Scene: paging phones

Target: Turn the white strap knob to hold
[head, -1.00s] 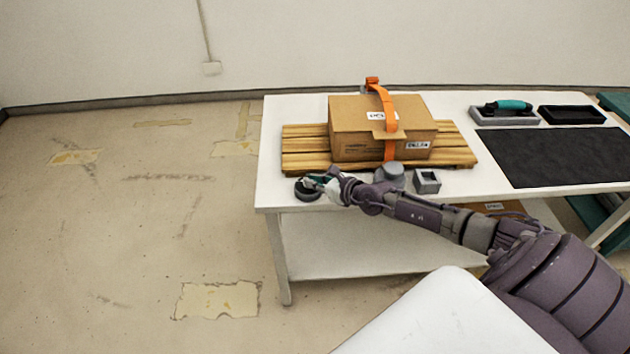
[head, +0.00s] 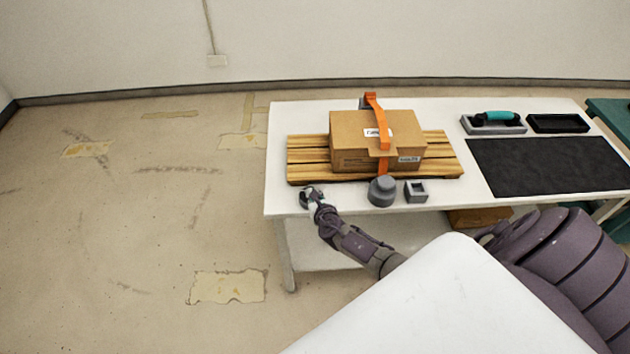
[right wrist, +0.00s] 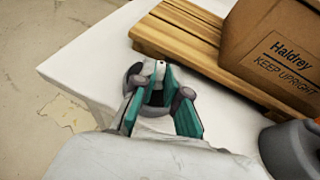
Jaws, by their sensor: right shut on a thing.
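The white strap knob (right wrist: 148,70) is a small pale piece with a red mark, seen between my gripper's fingers in the right wrist view. It sits at a dark round base (right wrist: 154,109), partly hidden by the fingers. My right gripper (right wrist: 157,92) has teal fingers and is shut on the knob. In the head view my right gripper (head: 311,196) is at the table's front left corner, where it covers most of the knob. The knob's setting cannot be read. My left gripper is not in view.
A carton (head: 350,158) with an orange strap (head: 381,125) stands on a wooden pallet (head: 445,165). A round grey piece (head: 382,192) and a square grey holder (head: 416,191) stand to the right of my gripper. A black mat (head: 550,165) lies further right.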

